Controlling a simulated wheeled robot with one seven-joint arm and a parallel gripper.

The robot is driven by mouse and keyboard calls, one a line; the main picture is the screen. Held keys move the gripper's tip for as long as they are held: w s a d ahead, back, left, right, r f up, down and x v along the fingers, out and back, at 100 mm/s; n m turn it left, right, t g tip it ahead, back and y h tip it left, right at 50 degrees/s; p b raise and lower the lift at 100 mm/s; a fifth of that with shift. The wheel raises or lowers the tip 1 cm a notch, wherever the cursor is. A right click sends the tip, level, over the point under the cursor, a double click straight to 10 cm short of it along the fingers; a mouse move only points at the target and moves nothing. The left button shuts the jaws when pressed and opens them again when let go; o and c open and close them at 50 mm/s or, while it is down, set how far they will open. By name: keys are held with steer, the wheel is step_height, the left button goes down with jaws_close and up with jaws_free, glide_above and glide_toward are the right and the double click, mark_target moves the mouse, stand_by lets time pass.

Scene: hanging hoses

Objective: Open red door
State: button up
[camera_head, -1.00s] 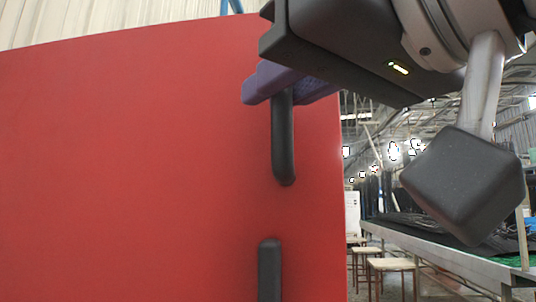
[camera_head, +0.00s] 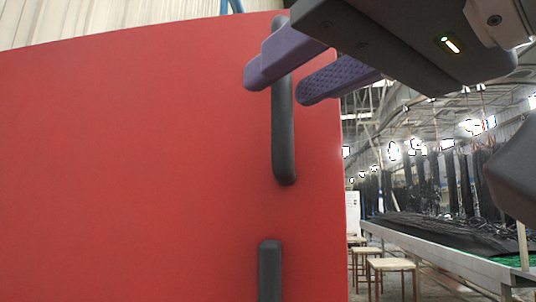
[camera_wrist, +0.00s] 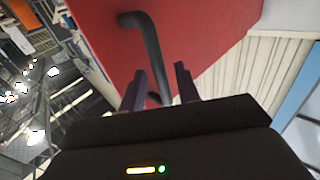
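The red door (camera_head: 150,170) fills the left and middle of the head view and looks shut or nearly flat to me. It bears a dark upper handle (camera_head: 284,140) near its right edge and a lower dark handle (camera_head: 269,270) beneath. My gripper (camera_head: 280,84) is open, with two purple fingers apart at the upper handle. The left finger covers part of that handle; the right finger is just right of it. In the wrist view the handle (camera_wrist: 148,42) runs down between the fingertips (camera_wrist: 158,72). Contact cannot be told.
Right of the door are stools (camera_head: 390,265) and a long table (camera_head: 455,255) with dark hoses hanging behind it. A pale corrugated wall (camera_head: 100,20) is above the door. The floor by the stools shows some free room.

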steer(key=shift+v, duration=2.75)
